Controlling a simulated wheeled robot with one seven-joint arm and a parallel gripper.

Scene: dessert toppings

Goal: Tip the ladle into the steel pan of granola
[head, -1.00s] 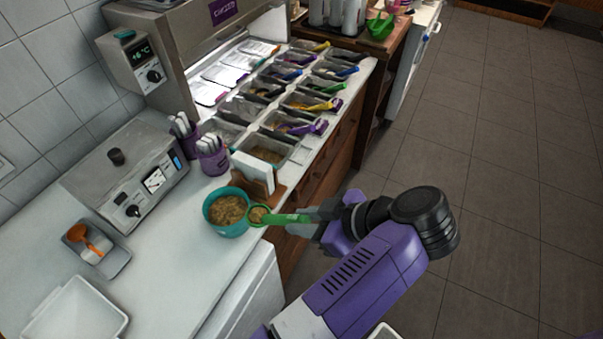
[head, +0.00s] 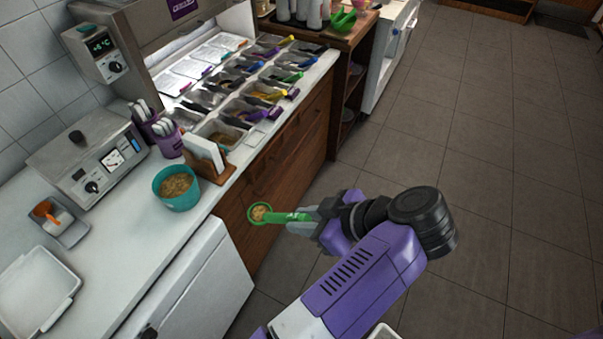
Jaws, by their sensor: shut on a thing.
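My gripper (head: 302,222) is shut on the handle of a green ladle (head: 283,217). The ladle's round cup holds a tan, crumbly filling and appears in front of the wooden cabinet face, clear of the counter top. The steel pan of granola (head: 203,131) is at the near end of the topping rows, behind the napkin holder, with brown crumbs in it. The ladle is well to the lower right of this pan in the head view. The pan's near side is partly hidden.
A teal bowl (head: 185,202) of similar crumbs stands on the counter (head: 125,262) beside a napkin holder (head: 218,172). Several other topping pans with coloured handles run behind. A white tray (head: 35,290) is at left. Open floor (head: 480,180) lies right.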

